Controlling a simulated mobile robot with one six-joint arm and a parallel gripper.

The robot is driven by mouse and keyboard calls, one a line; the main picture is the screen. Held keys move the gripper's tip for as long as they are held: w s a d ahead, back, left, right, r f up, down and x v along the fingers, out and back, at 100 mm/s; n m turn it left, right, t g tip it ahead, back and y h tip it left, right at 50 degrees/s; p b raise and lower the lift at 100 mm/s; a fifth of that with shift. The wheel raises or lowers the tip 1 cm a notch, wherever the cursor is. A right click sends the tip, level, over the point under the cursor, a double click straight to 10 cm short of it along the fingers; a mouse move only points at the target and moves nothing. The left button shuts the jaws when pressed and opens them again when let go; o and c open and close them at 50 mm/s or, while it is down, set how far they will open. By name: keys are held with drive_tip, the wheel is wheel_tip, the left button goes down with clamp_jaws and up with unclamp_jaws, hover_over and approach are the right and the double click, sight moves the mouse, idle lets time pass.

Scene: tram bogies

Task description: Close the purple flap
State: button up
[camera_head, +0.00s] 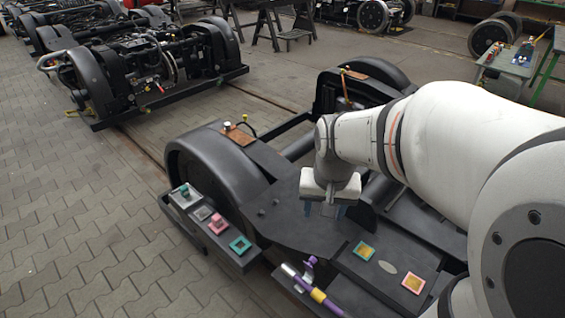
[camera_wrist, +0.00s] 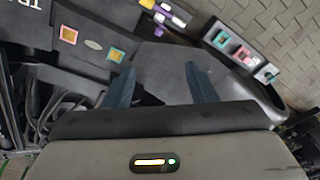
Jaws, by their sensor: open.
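A small purple piece that looks like the flap (camera_head: 309,266) stands raised beside a bar with white, yellow and purple sections (camera_head: 317,295), at the front edge of the black bogie. In the wrist view the purple flap (camera_wrist: 159,31) shows small at the top, beside the bar (camera_wrist: 176,20). I cannot tell its hinge or exact angle. My gripper (camera_head: 325,209) points down over the bogie's dark plate, behind the flap and apart from it. Its two blue fingers (camera_wrist: 162,78) are spread with nothing between them.
Green-yellow (camera_head: 364,251) and pink-yellow (camera_head: 413,283) square pieces lie on the plate right of the flap, with a grey oval (camera_head: 387,267) between. A side ledge at left holds a pink block (camera_head: 218,224) and a teal square (camera_head: 240,245). The wheel cover (camera_head: 205,160) rises behind.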

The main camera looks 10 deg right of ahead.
drive_tip(key=w+d+f+m+b, duration=0.2)
drive_tip(key=w+f, duration=0.2)
drive_tip(key=f, duration=0.3)
drive_tip(key=w+d+f+m+g+b, duration=0.1)
drive_tip(key=w+d+f+m+b, duration=0.1)
drive_tip(key=f, duration=0.5)
drive_tip(key=w+d+f+m+b, duration=0.3)
drive_tip(key=w+f+b, duration=0.1)
drive_tip(key=w+f, duration=0.2)
drive_tip(key=shift+w+d+f+g, duration=0.3)
drive_tip(key=shift+d+f, duration=0.05)
drive_tip(key=shift+f, duration=0.1)
clamp_jaws()
drive_tip(key=s+a+f+b, duration=0.2)
drive_tip(key=a+f, duration=0.1)
drive_tip(key=f, duration=0.7)
drive_tip(key=shift+s+f, duration=0.15)
drive_tip(key=shift+f, duration=0.2)
drive_tip(key=shift+a, duration=0.2)
